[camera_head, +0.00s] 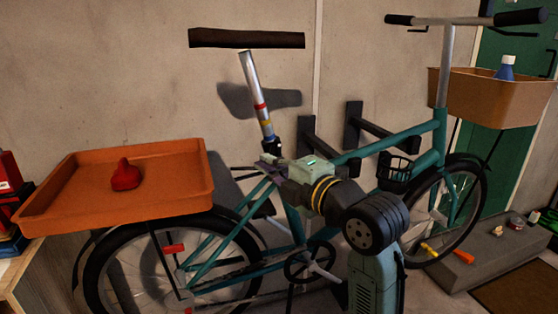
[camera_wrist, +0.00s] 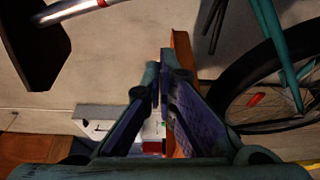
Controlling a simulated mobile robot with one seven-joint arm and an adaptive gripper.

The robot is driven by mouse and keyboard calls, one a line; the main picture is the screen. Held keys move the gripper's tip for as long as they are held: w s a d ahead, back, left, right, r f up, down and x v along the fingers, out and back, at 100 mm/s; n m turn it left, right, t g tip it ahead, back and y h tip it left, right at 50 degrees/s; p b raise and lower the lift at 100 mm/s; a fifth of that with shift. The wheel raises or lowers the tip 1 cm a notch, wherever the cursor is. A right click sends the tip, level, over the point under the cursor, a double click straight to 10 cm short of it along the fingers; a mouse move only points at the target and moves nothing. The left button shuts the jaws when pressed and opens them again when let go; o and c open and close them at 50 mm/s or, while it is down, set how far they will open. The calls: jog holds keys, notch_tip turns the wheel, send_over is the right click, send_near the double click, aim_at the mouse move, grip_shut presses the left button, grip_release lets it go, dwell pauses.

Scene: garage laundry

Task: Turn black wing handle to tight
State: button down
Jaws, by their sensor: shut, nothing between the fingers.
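A small black part (camera_head: 276,145) sits at the foot of the silver seat post (camera_head: 254,85), on top of the teal bicycle frame (camera_head: 400,145). It looks like the black wing handle, but its wings and angle are too small to tell. My gripper (camera_head: 266,162) is right beside it, just below and to the left in the head view; I cannot tell whether they touch. In the wrist view, the fingers of my gripper (camera_wrist: 160,72) are closed together and hold nothing. The handle cannot be made out there. The seat post (camera_wrist: 70,10) shows at the top left.
The saddle (camera_head: 246,38) is above the post. An orange tray (camera_head: 110,205) with a red object (camera_head: 126,175) is over the rear wheel at left. A brown basket (camera_head: 490,98) with a blue bottle (camera_head: 506,68) is at the front. Black wall brackets (camera_head: 354,125) stand behind the frame.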

aim_at(270, 150)
jog(key=w+p, duration=0.1)
jog(key=w, duration=0.2)
jog(key=w+p, duration=0.2)
jog(key=w, duration=0.1)
jog(key=shift+w+a, duration=0.2)
jog(key=shift+w, duration=0.2)
